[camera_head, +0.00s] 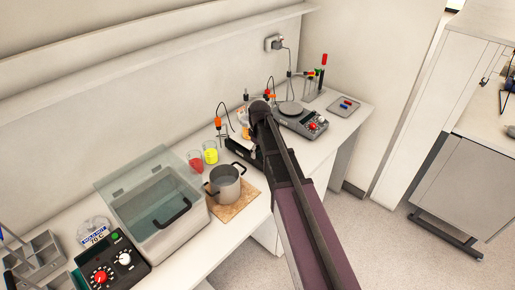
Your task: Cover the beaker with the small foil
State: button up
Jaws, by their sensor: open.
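Two small glass beakers stand on the bench near its middle, behind the pot. One beaker (195,161) holds red liquid and the other beaker (210,152) holds yellow liquid. I see no cover on either, though they are small in this view. I cannot make out the small foil. My arm reaches from the bottom edge up over the bench, to the right of the beakers. Its far end hides part of the bench, and I cannot make out my gripper or its fingers.
A metal pot (225,184) stands on a brown board (242,201). Left of it is a lidded water bath (158,212) with a control box (113,263). A hotplate (302,120) and a small tray (344,106) stand to the right. A wall shelf (150,57) runs above.

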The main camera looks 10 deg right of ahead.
jog(key=s+f+b, duration=0.6)
jog(key=f, duration=0.1)
jog(key=shift+n, duration=0.4)
jog(key=shift+s, duration=0.1)
dwell(0.4)
jog(key=s+m, duration=0.7)
jog(key=s, duration=0.7)
jog(key=shift+s+m, duration=0.3)
jog(key=shift+s, duration=0.05)
dwell(0.7)
